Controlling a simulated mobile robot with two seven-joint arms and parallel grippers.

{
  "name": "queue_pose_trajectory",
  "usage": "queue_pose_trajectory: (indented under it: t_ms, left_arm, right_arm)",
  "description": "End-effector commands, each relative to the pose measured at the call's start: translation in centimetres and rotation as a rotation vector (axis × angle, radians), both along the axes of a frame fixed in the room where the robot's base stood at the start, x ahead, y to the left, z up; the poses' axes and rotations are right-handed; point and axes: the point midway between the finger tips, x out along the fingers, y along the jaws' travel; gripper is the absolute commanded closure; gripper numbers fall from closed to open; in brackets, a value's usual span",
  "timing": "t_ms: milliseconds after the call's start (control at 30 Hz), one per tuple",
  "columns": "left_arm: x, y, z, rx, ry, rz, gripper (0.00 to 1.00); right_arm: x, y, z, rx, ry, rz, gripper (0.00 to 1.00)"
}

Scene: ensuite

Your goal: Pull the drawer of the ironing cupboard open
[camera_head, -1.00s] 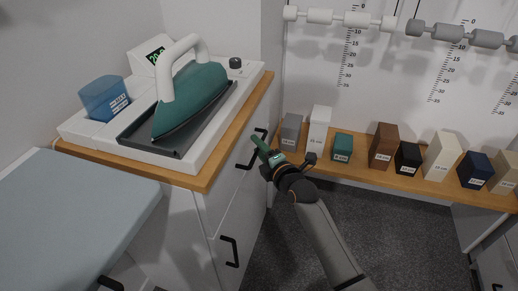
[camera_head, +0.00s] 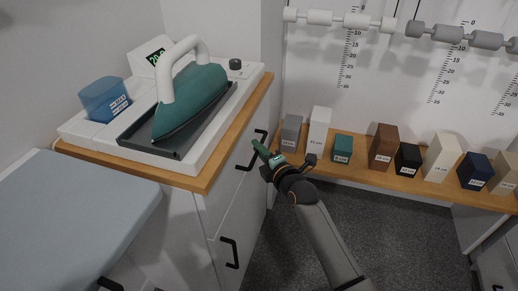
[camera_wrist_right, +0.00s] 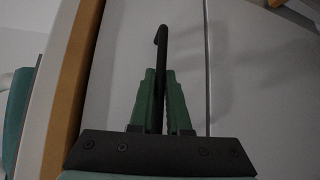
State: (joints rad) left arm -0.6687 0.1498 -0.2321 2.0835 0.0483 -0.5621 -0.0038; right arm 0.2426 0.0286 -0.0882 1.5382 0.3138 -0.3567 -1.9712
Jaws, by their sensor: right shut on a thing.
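The ironing cupboard (camera_head: 178,178) stands at the left, white with a wooden top. Its upper drawer (camera_head: 229,181) has a black bar handle (camera_head: 256,138). The drawer front looks flush with the cupboard, though a small gap cannot be ruled out. My right gripper (camera_head: 257,146) is at this handle. In the right wrist view its green fingers (camera_wrist_right: 162,100) are shut on the black handle (camera_wrist_right: 161,50), which sticks out beyond the fingertips. The drawer front (camera_wrist_right: 130,60) lies behind it. My left gripper is not in view.
A green iron (camera_head: 192,98) sits on its station on the cupboard top, beside a blue water tank (camera_head: 105,98). A lower handle (camera_head: 229,252) is below. A wooden shelf (camera_head: 350,174) with several labelled blocks is at the right. Dark floor (camera_head: 400,240) is open in front.

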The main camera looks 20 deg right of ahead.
Motion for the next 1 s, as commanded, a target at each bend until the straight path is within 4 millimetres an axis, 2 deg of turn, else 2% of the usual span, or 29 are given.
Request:
queue_pose_trajectory:
  t_ms: [800, 1000]
  left_arm:
    - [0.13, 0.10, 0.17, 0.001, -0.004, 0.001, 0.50]
    - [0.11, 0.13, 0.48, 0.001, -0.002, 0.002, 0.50]
  right_arm:
    - [-0.02, -0.01, -0.06, 0.000, 0.001, 0.000, 1.00]
    - [-0.43, -0.65, -0.01, -0.004, 0.002, 0.000, 1.00]
